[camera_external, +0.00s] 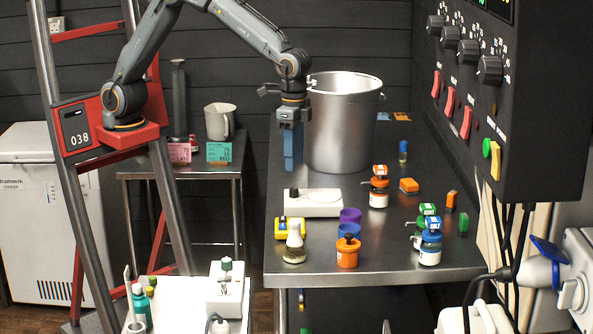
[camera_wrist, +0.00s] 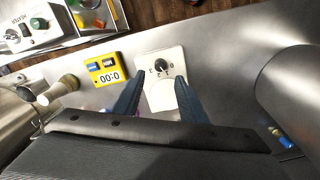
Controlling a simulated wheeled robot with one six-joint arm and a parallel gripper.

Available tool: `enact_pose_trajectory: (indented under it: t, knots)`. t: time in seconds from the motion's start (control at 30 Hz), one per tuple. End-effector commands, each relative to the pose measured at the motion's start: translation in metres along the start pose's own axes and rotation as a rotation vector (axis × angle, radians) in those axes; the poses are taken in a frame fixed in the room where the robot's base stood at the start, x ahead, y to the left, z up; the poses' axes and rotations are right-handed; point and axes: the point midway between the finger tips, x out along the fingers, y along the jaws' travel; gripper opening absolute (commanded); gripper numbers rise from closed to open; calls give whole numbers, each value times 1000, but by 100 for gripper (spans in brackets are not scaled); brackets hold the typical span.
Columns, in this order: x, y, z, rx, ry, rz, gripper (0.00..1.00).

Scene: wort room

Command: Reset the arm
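My gripper (camera_external: 290,160) hangs pointing down over the left back part of the steel table, just left of the large metal pot. Its blue fingers also show in the wrist view (camera_wrist: 158,80), spread apart with a gap between them and nothing held. My arm reaches from its red mount (camera_external: 112,135) on the left across to the pot. Beyond the fingertips in the wrist view lies a white device with a black knob (camera_wrist: 163,67), apart from them. Whether the fingertips touch the table cannot be told.
The metal pot (camera_external: 343,125) stands close to my gripper. The steel table (camera_external: 390,255) holds a yellow timer (camera_wrist: 106,70), a small flask (camera_external: 294,245), an orange jar (camera_external: 347,255) and several other jars and blocks. A control panel (camera_external: 500,90) overhangs the right side. A mug (camera_external: 219,121) stands on a side table.

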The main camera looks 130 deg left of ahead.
Motion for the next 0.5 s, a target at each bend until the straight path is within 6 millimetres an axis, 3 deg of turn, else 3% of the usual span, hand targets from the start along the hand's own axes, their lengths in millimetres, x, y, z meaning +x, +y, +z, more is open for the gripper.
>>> enact_pose_trajectory:
  t: [0.17, 0.27, 0.37, 0.5]
  knots:
    - [2, 6, 10, 16, 3, 0, 38]
    - [7, 19, 37, 55, 11, 1, 38]
    - [17, 35, 81, 118, 25, 3, 38]
    - [34, 52, 154, 214, 51, 8, 38]
